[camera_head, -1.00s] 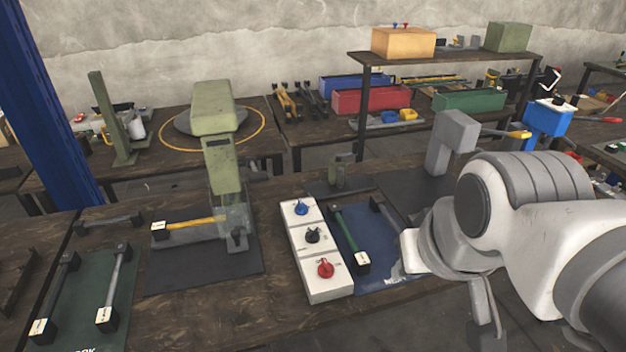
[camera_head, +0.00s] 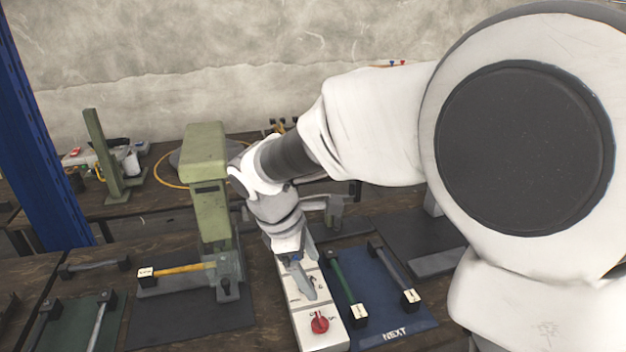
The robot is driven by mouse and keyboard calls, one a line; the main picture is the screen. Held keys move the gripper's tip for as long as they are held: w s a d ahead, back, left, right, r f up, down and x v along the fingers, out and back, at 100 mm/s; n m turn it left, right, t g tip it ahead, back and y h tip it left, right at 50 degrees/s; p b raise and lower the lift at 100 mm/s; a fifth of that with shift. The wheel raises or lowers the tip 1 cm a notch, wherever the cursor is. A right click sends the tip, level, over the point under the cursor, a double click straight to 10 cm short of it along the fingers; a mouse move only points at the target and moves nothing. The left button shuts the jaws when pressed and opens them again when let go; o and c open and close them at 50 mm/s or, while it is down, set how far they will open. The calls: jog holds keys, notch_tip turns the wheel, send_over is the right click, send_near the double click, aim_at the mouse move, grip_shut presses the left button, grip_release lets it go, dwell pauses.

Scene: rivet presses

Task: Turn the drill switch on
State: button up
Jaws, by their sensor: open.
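A long white switch box (camera_head: 309,335) with a row of rotary knobs stands on the wooden bench. The red knob (camera_head: 319,322) at its near end is in plain view. The rest of the row is largely hidden by my gripper, and I cannot read which knob is labelled for the drill. My gripper (camera_head: 302,284) points down over the middle and far part of the box, with its jaws open. I cannot tell whether its fingers touch a knob.
A green press (camera_head: 207,205) stands left of the box, with a yellow-handled lever (camera_head: 183,268). A blue mat (camera_head: 372,300) with green and grey handled bars lies close on the right. A blue post (camera_head: 45,140) rises at the left. My arm covers the right side.

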jog(key=w+a+f+n, duration=0.3)
jog(key=a+f+n, duration=0.1)
jog(key=b, duration=0.2)
send_near(319, 319)
jog(key=shift+h, duration=0.4)
jog(key=x, duration=0.9)
jog(key=shift+a+f, duration=0.25)
jog(key=shift+a, duration=0.05)
jog(key=c, duration=1.4)
